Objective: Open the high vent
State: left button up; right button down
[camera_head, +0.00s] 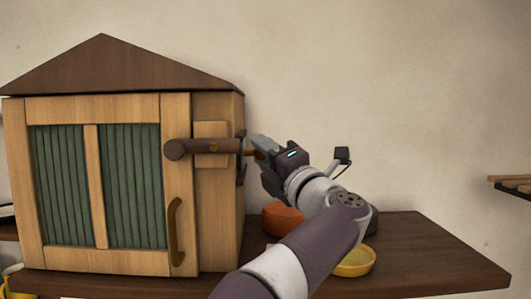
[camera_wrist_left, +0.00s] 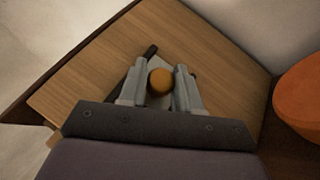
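A house-shaped wooden cabinet (camera_head: 106,268) with green panels stands at the left. A thick brown bar (camera_head: 205,146) with a rounded left end lies across its right front edge. My left gripper (camera_head: 262,152) is at the cabinet's right side, by the bar's right end. In the left wrist view, a round orange-brown knob (camera_wrist_left: 160,82) sits between the gripper's two grey fingers (camera_wrist_left: 160,88), in front of a wooden panel (camera_wrist_left: 105,60). The fingers are close to the knob on both sides. I cannot tell if they press on it. The vent itself is not clear. My right gripper is not in view.
A curved handle (camera_head: 175,230) is on the cabinet's front. On the dark counter (camera_head: 440,255), an orange-red bowl (camera_head: 282,220) and a yellow dish (camera_head: 355,262) stand near my left arm. A slatted shelf (camera_head: 512,184) is at the far right. The counter's right part is clear.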

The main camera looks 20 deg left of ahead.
pick_arm(q)
jog(key=o, duration=0.3)
jog(key=shift+a+r, duration=0.1)
jog(key=shift+r, duration=0.15)
jog(key=shift+w+a+f, duration=0.2)
jog(key=shift+w+f, duration=0.1)
jog(key=shift+w, duration=0.15)
jog(key=b+v, duration=0.7)
jog(key=v, duration=0.5)
jog(key=shift+s+d, duration=0.2)
jog(key=shift+d, duration=0.1)
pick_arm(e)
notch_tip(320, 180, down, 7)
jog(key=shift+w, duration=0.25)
pick_arm(q)
jog(key=shift+f, duration=0.1)
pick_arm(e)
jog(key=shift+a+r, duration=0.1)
